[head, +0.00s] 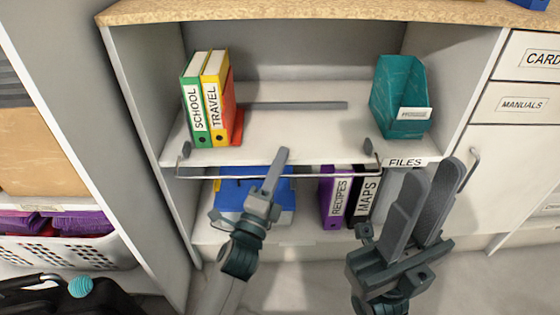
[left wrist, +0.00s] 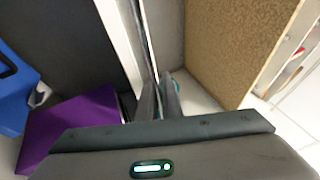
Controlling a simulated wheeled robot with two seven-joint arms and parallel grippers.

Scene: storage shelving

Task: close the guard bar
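The guard bar (head: 225,176) is a thin metal rod running across the front of the middle shelf, at or just below its front edge. Its ends bend up towards grey mounts at the left (head: 185,150) and right (head: 367,147). My left gripper (head: 279,160) is at the middle of the bar. In the left wrist view the bar (left wrist: 149,45) runs in between the two close-set fingers (left wrist: 161,92), which look shut on it. My right gripper (head: 432,185) is open and empty, in front of the shelf's right end.
Binders (head: 207,100) stand at the left of the shelf (head: 290,145), and a teal file box (head: 398,95) at the right. A grey strip (head: 300,105) lies towards the back. Below are a blue container (head: 232,190) and purple and black binders (head: 332,200). The shelf's middle is clear.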

